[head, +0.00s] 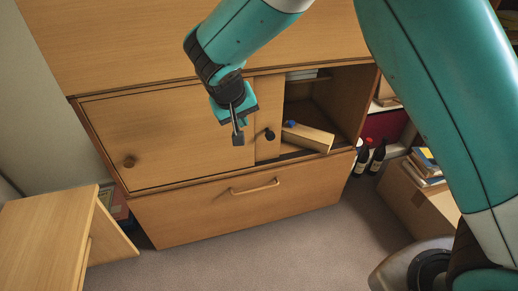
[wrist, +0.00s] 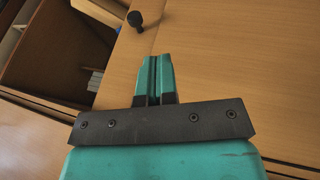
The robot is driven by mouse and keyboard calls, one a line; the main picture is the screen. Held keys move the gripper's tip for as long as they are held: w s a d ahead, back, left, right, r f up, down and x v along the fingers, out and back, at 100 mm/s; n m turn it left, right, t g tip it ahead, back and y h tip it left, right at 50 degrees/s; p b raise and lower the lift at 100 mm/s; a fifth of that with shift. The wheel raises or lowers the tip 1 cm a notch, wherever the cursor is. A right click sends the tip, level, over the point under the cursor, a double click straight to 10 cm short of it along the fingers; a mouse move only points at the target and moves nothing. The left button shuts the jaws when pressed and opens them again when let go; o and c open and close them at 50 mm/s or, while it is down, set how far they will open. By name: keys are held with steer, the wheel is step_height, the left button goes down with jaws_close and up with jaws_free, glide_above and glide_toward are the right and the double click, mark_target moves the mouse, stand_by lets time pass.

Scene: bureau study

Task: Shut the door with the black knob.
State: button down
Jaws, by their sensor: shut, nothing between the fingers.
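The door with the black knob (head: 267,95) is a sliding wooden panel in the cabinet. Only a narrow strip shows beside the left door (head: 180,125), and an opening lies to its right. The black knob (head: 270,134) stands out from this strip; it also shows at the top of the wrist view (wrist: 135,19). My gripper (head: 238,137) is shut and empty, in front of the left door, just left of the black knob. In the wrist view, my fingertips (wrist: 157,58) point toward the wooden front and are apart from the knob.
The left door has a brown knob (head: 129,162). Inside the open compartment (head: 340,95) lies a tilted wooden box (head: 308,136) with a blue item. A drawer (head: 230,208) sits below. Dark bottles (head: 377,157) and a cardboard box (head: 415,200) stand right; a desk (head: 50,240) stands left.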

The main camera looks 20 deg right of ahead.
steer(key=w+a+f+m+t+h+b, duration=0.15)
steer(key=w+f, duration=0.25)
steer(key=f, duration=0.4)
steer(key=h+b, duration=0.1)
steer(key=b, duration=0.2)
glide_toward(260, 138)
steer(key=f, duration=0.2)
steer(key=a+f, duration=0.1)
steer(key=f, duration=0.1)
steer(key=shift+s, duration=0.35)
steer(key=shift+g, duration=0.25)
steer(key=shift+w+d+r, duration=0.1)
steer(key=shift+d, duration=1)
steer(key=shift+w+d+r, duration=0.15)
steer(key=shift+d, duration=0.9)
